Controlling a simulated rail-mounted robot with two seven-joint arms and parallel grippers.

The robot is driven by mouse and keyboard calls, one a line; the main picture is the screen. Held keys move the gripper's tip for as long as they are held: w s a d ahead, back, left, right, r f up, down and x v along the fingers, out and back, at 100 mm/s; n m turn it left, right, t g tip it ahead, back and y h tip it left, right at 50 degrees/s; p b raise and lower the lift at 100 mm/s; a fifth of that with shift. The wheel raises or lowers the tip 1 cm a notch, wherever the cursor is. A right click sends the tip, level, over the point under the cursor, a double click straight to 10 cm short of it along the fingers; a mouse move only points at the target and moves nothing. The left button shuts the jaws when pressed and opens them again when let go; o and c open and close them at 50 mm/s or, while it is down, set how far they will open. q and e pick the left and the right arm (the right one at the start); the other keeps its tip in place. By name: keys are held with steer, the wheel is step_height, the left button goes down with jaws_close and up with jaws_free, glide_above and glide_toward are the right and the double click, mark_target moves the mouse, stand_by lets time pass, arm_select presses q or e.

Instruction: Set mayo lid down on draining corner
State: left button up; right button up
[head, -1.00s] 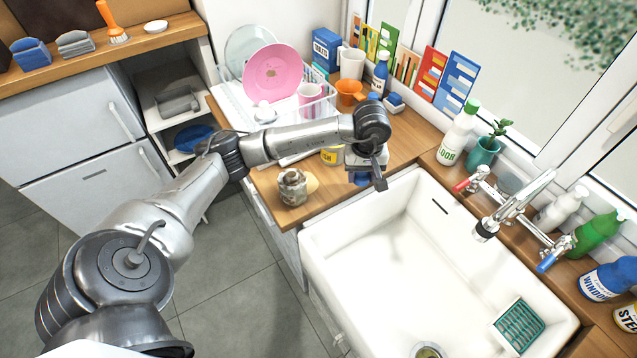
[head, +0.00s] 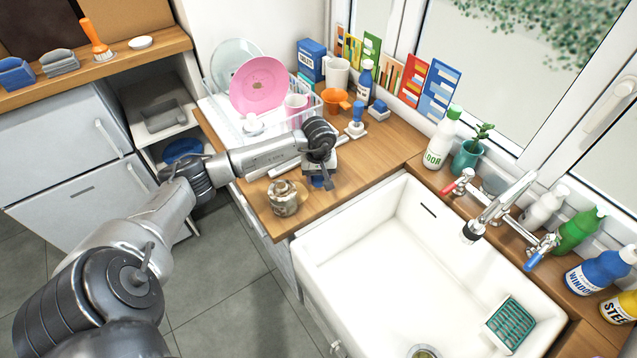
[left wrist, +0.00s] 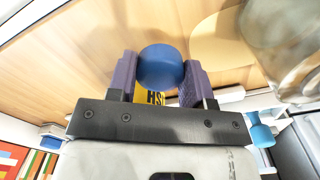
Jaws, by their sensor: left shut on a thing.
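My left gripper (head: 322,180) is over the wooden worktop corner (head: 345,202), between the dish rack and the sink. In the left wrist view its two purple fingers are shut on a rounded blue thing (left wrist: 160,64), which I take for the mayo lid. In the head view only a bit of blue (head: 317,182) shows under the gripper. A yellow label reading "HS" (left wrist: 150,96) shows just behind it in the wrist view; the rest of that item is hidden. I cannot tell whether the lid touches the worktop. My right gripper is not in view.
A glass jar (head: 284,198) stands near the worktop's front edge, beside a pale round disc (head: 301,188). The dish rack (head: 222,122) is behind, the white sink (head: 375,265) to the right.

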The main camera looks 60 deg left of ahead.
mark_target(319, 179)
arm_select(q)
step_height(319, 179, down, 3)
steer(key=shift+f, duration=0.1)
steer(key=shift+f, duration=0.1)
steer(key=shift+f, duration=0.15)
steer(key=o, duration=1)
step_height(319, 179, up, 13)
steer(key=shift+f, duration=0.2)
